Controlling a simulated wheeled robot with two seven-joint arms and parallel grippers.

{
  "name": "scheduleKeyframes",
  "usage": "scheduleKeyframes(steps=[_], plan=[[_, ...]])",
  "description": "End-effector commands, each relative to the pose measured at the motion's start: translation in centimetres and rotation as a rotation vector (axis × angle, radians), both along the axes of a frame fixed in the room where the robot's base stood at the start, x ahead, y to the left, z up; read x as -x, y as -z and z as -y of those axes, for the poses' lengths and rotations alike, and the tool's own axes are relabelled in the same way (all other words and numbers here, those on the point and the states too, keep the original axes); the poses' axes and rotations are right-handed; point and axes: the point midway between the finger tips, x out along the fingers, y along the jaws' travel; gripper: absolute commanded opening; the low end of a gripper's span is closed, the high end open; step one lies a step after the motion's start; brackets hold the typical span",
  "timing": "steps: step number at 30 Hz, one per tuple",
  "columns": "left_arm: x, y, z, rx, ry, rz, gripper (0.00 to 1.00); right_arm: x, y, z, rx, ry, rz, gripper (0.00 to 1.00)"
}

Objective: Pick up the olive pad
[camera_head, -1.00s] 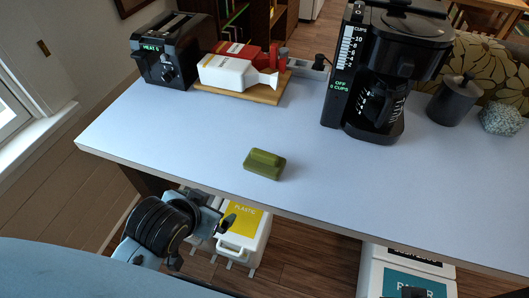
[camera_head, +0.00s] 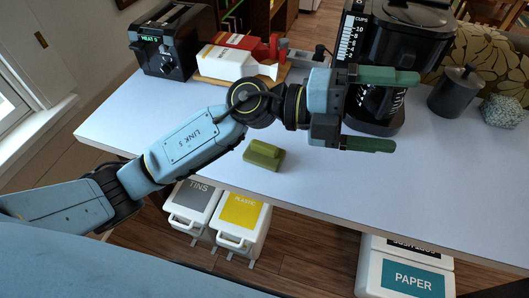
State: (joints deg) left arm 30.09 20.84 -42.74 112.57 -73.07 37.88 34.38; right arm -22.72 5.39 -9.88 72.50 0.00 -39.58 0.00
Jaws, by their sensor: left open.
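The olive pad (camera_head: 264,154) is a small green block with a raised ridge on top. It lies on the pale blue tabletop (camera_head: 300,190), near the front edge. My left gripper (camera_head: 392,111) is open and empty, with its two green-tipped fingers spread and pointing right. It is above the table, up and to the right of the pad, and in front of the coffee maker in the picture. The pad is fully in view, just below my left forearm. My right gripper is not in view.
A black coffee maker (camera_head: 408,50) stands behind my left gripper. A toaster (camera_head: 170,45) and a wooden board (camera_head: 212,82) with bottles are at the back left. A dark canister (camera_head: 455,95) is at the right. Bins (camera_head: 240,220) stand below the front edge.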

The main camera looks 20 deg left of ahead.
Motion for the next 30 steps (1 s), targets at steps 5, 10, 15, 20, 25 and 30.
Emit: scheduleKeyframes(steps=[5, 10, 15, 20, 25, 30], plan=[[-0.4, 7.6, -1.5, -0.565, 0.194, 0.165, 1.0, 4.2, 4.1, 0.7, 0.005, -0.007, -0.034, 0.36], [-4.2, 12.6, -8.6, -1.128, 0.228, 0.198, 1.0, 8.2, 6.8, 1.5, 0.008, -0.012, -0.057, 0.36], [-7.6, 13.0, -16.0, -1.528, 0.162, 0.152, 1.0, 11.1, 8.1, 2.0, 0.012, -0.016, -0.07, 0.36], [-8.9, 12.6, -19.4, -1.698, 0.113, 0.11, 1.0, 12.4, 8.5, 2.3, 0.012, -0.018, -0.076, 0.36], [-8.9, 14.7, -20.0, -1.728, 0.109, 0.098, 1.0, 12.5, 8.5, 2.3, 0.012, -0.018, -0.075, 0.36], [-8.9, 18.1, -20.0, -1.725, 0.11, 0.099, 1.0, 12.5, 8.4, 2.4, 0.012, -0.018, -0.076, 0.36]])
